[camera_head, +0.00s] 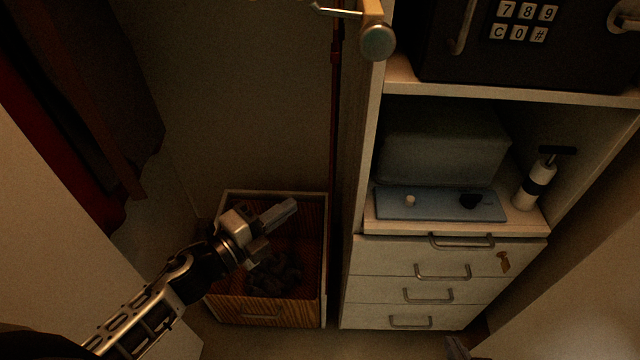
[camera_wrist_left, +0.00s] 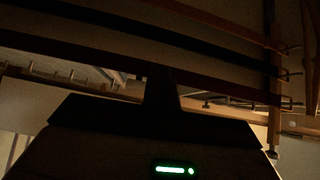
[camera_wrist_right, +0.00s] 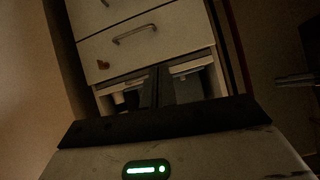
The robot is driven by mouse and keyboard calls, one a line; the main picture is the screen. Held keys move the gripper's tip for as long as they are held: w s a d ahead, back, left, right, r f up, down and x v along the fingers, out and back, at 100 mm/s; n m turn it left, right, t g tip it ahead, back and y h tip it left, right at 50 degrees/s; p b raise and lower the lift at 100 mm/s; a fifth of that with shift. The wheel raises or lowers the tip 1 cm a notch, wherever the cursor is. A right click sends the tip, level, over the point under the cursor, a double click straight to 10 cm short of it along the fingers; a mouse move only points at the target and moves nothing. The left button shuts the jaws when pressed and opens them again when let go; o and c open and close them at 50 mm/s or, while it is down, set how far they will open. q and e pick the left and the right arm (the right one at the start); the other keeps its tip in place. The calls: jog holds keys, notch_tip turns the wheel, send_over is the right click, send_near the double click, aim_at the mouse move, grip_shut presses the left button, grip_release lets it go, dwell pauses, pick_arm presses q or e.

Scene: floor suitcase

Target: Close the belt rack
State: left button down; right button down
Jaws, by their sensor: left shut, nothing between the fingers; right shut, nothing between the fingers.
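The belt rack (camera_head: 372,12) shows at the top of the head view as a wooden bar with metal hooks and a round metal knob at its near end. A dark red belt (camera_head: 335,85) hangs below it along the cabinet side. In the left wrist view several belts (camera_wrist_left: 210,58) stretch across the picture to hooks at the right. My left gripper (camera_head: 287,211) is shut and empty, over the open drawer and well below the rack knob. My right gripper (camera_head: 457,347) barely shows at the bottom edge of the head view; its shut fingers appear in the right wrist view (camera_wrist_right: 160,88).
The open wooden drawer (camera_head: 265,309) holds dark items. The cabinet has several shut drawers (camera_head: 440,270), with a key in the top one. Its shelf holds a grey box (camera_head: 440,150), a blue tray (camera_head: 430,204) and a pump bottle (camera_head: 534,185). A safe (camera_head: 560,60) stands above.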

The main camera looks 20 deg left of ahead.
aim_at(335, 174)
pick_arm(q)
jog(key=p+x, duration=0.1)
jog(key=x, duration=0.9)
jog(key=shift+d+m, duration=0.15)
jog(key=shift+m, duration=0.25)
